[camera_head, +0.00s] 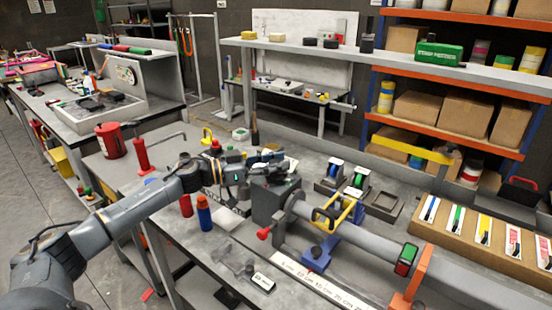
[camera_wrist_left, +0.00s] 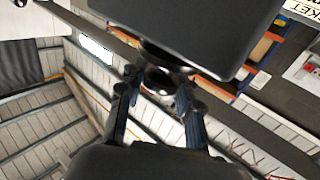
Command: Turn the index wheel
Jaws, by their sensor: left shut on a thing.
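My left gripper (camera_head: 266,163) is at the left end of the grey tube fixture, above its grey end block (camera_head: 273,203). In the left wrist view the two dark fingers (camera_wrist_left: 158,88) are closed around a small dark round knob (camera_wrist_left: 158,78). The knob sits just below a large dark flat-faced part (camera_wrist_left: 210,35), which looks like the index wheel. In the head view the gripper and arm largely hide the wheel, so I cannot tell its angle. My right gripper is not in view.
A yellow-handled clamp (camera_head: 338,213) and red-tipped lever (camera_head: 264,233) are on the fixture. Red (camera_head: 186,206) and blue bottles (camera_head: 204,214) stand below my left forearm. A marker board (camera_head: 480,227) lies at the right. The bench front left of the tube has some free room.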

